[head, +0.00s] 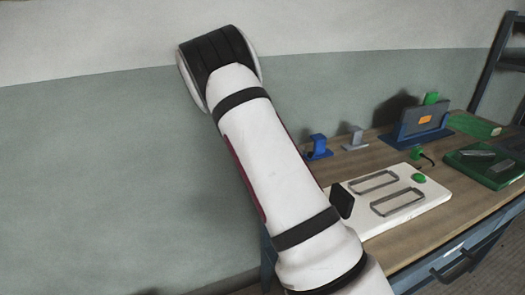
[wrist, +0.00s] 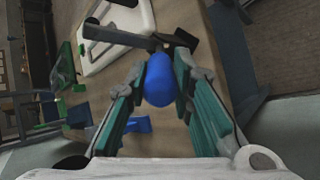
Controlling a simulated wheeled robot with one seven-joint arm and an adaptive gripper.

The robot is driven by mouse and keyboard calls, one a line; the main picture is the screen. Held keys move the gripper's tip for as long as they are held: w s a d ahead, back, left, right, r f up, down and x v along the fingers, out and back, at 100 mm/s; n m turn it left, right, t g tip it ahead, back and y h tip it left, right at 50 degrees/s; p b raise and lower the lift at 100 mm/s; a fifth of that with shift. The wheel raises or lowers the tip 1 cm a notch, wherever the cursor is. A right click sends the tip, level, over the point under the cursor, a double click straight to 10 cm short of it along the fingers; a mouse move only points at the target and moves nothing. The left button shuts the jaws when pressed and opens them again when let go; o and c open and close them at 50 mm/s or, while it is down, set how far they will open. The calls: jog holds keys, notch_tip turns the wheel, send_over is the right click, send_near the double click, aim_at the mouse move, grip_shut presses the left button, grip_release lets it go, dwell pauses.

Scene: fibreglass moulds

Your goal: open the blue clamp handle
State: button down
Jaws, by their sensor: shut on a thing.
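The blue clamp handle (wrist: 160,82) is a rounded blue grip in the middle of the wrist view. My gripper (wrist: 162,72) has its two teal-padded fingers on either side of the handle and is shut on it. Dark metal parts (wrist: 112,36) lie just beyond the handle, over the edge of a white slotted mould (wrist: 140,14). In the head view my arm covers the handle and gripper; the white mould (head: 436,196) shows on the bench to the right of the arm, with a black piece (head: 342,200) at its left end.
A blue stand (head: 318,148) and a grey stand (head: 354,138) are at the back of the wooden bench (head: 474,209). A blue holder with a grey panel (head: 422,124) and a green tray (head: 482,166) stand farther right. Some bare wood lies between them.

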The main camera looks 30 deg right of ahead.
jog(key=c, duration=1.4)
grip_release()
notch_tip(320, 180, up, 10)
